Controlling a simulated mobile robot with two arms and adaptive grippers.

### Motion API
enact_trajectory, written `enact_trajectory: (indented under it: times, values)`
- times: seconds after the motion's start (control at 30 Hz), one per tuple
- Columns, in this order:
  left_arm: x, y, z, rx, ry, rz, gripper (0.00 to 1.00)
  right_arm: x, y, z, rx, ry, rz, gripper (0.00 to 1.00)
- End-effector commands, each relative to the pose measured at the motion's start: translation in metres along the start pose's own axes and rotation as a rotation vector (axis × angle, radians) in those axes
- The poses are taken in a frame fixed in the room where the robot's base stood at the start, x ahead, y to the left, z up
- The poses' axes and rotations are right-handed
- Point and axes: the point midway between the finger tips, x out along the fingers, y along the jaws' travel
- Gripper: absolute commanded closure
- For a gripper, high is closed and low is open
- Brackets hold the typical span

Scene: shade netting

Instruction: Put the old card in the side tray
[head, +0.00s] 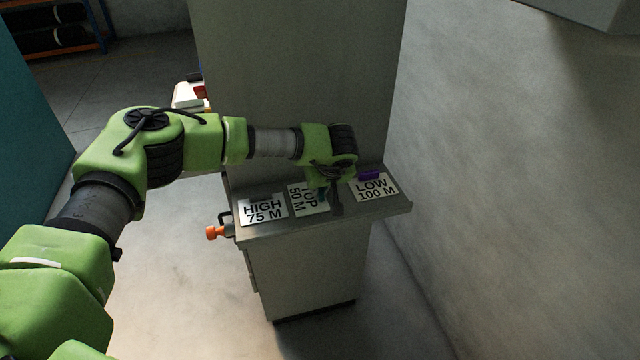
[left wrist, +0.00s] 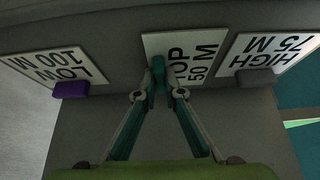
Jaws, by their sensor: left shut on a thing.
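A white card ending in "UP" or "OP" and "50 M" (head: 300,200) lies on the grey ledge (head: 395,208), turned a quarter turn from its neighbours. Part of its first line is hidden. A teal grip block (left wrist: 158,74) stands at its edge. My left gripper (head: 328,195) is over this card; in the left wrist view its fingertips (left wrist: 167,92) are closed on the teal block. The card appears to rest on or very near the ledge; I cannot tell which. My right gripper is not in view. I cannot make out a side tray.
The "HIGH 75 M" card (head: 263,210) with a dark grey block lies to the left, the "LOW 100 M" card (head: 374,187) with a purple block to the right. An orange-ended handle (head: 214,232) sticks out left. A wall (head: 500,180) stands close right.

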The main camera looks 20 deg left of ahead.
Motion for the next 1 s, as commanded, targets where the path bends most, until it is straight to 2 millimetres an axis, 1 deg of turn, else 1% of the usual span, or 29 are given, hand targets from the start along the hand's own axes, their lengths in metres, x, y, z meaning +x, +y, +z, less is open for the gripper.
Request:
enact_trajectory:
  times: [0.27,0.3,0.33,0.37,0.67,0.8,0.83,0.97,1.0]
  values:
    - [0.004,0.000,0.002,0.000,0.001,0.000,1.00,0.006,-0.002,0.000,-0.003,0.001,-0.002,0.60]
    - [0.003,0.000,0.002,0.000,0.001,0.000,0.86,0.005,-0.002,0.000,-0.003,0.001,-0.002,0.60]
    - [0.003,0.000,0.001,0.000,0.001,0.000,0.78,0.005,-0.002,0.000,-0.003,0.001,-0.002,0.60]
    - [0.003,0.000,0.001,0.000,0.001,0.000,0.74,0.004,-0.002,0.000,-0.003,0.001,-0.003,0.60]
    - [0.003,0.000,0.001,0.000,0.001,0.000,0.74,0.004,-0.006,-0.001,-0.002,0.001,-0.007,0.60]
    - [-0.003,0.000,-0.002,0.000,0.001,0.001,0.74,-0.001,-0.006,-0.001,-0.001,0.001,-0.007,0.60]
    - [-0.004,0.001,0.000,-0.001,0.001,0.002,0.74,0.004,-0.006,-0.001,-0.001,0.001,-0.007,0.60]
    - [-0.026,0.000,0.000,0.001,0.004,0.003,0.74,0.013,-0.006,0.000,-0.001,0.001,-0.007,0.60]
    - [-0.035,0.001,0.000,0.000,0.003,0.005,0.74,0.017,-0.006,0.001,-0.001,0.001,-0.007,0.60]
